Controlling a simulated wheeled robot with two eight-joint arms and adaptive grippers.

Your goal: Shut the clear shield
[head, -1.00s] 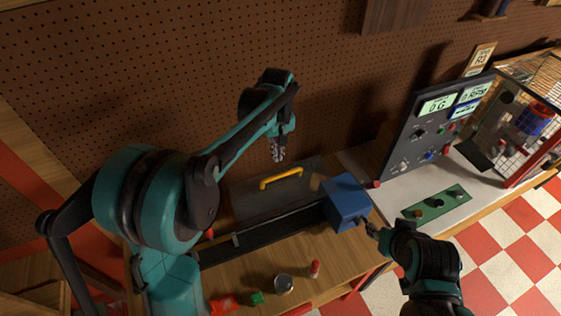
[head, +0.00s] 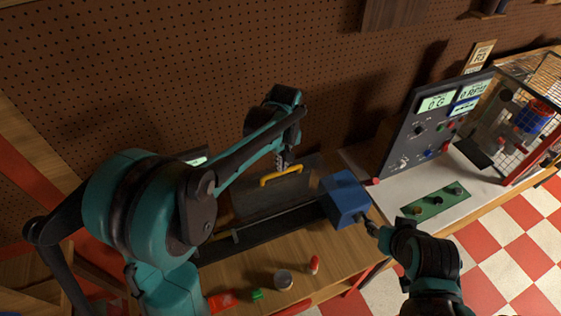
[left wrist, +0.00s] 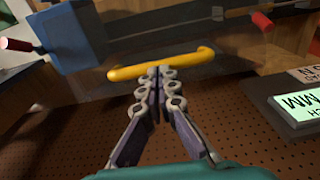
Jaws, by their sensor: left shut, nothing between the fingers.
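The clear shield (head: 262,201) is a see-through panel standing open behind a dark rail on the wooden bench. Its yellow handle (head: 281,176) runs along the top edge. My left gripper (head: 281,164) is shut and empty, with its fingertips just by the handle. In the left wrist view the closed fingertips (left wrist: 161,72) overlap the middle of the yellow handle (left wrist: 188,66); I cannot tell whether they touch. My right gripper (head: 371,227) is at the lower right corner of the blue block (head: 346,196); its fingers are too small to read.
A red-capped container (head: 314,265), a round tin (head: 283,279) and a small green piece (head: 257,294) stand on the front of the bench. A control panel (head: 430,130) and a green switch plate (head: 433,204) are on the right. The pegboard wall is close behind.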

